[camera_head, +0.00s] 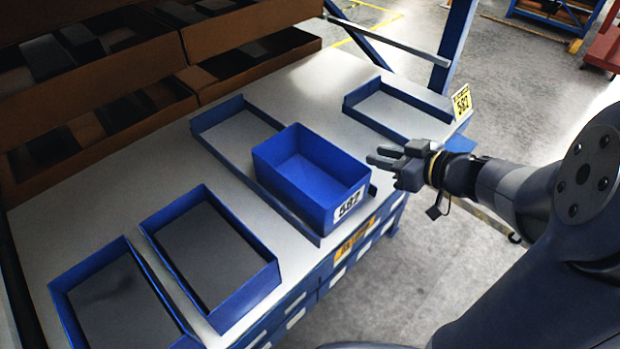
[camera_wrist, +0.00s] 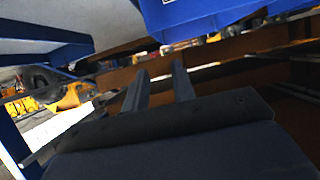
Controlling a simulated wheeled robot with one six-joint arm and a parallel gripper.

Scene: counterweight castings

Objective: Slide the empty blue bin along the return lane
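The empty blue bin (camera_head: 298,180) stands upright at the near end of a long blue-edged lane (camera_head: 215,112) on the table. Its inside is bare, and a numbered white label is on its near right wall. The lane's bare grey floor runs away to the upper left behind the bin. My gripper (camera_head: 375,154) is just right of the bin, apart from it, with its fingers toward it. In the wrist view my gripper (camera_wrist: 160,68) shows two fingers with an empty gap between them. The bin's blue underside and wall (camera_wrist: 225,14) show at the upper right there.
Two blue-edged trays with dark floors (camera_head: 208,255) (camera_head: 120,300) lie to the left. Another blue-edged lane (camera_head: 400,108) with a yellow number sign (camera_head: 461,102) lies at the upper right. Brown boxes (camera_head: 250,30) stand along the back. A blue post (camera_head: 453,45) rises behind.

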